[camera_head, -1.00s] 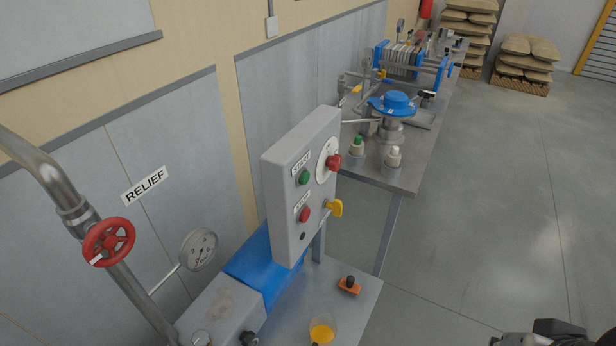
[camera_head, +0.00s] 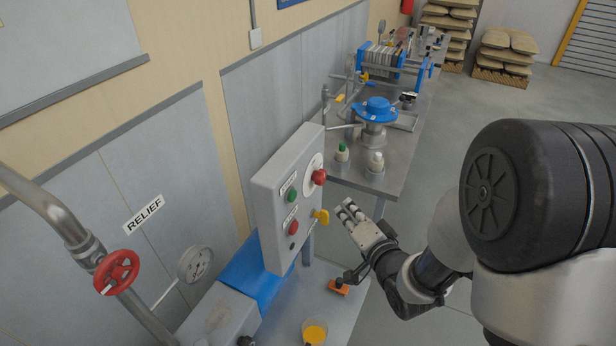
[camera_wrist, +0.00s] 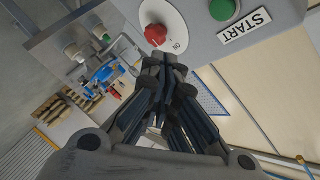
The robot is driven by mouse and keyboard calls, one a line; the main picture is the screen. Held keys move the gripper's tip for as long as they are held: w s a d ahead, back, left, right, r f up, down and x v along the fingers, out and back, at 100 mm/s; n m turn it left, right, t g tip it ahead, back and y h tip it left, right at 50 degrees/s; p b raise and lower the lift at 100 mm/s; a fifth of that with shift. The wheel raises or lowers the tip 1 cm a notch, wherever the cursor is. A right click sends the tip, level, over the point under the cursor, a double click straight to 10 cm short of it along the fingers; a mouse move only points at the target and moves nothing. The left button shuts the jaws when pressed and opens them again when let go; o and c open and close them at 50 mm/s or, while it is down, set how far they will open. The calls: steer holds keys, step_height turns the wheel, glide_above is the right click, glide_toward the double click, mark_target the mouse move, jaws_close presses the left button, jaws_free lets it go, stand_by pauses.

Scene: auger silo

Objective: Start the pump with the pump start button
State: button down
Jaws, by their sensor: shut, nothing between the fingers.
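The pump start button is a green button (camera_head: 292,195) under a START label on the grey control box (camera_head: 282,238). It also shows in the wrist view (camera_wrist: 224,8) beside its START label, at the top. A red button (camera_head: 293,227) sits below it on the box. A red rotary knob (camera_head: 319,177) is at the upper right of the panel and shows in the wrist view (camera_wrist: 156,34). My gripper (camera_head: 345,208) is shut and empty, to the right of the box and apart from it. In the wrist view my fingers (camera_wrist: 165,62) point toward the panel, near the knob.
A yellow handle (camera_head: 321,216) sticks out of the box's right edge. A red valve wheel (camera_head: 117,272) and a gauge (camera_head: 195,264) are at the left. A beaker of orange liquid (camera_head: 314,333) and an orange item (camera_head: 338,287) lie below.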

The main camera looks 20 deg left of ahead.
mark_target(292, 196)
steer(key=shift+a, duration=0.15)
steer(key=a, duration=0.8)
steer(key=shift+w+a, duration=0.3)
steer(key=shift+a, duration=0.05)
steer(key=shift+a, duration=0.1)
stand_by(1.3)
steer(key=shift+a, duration=0.3)
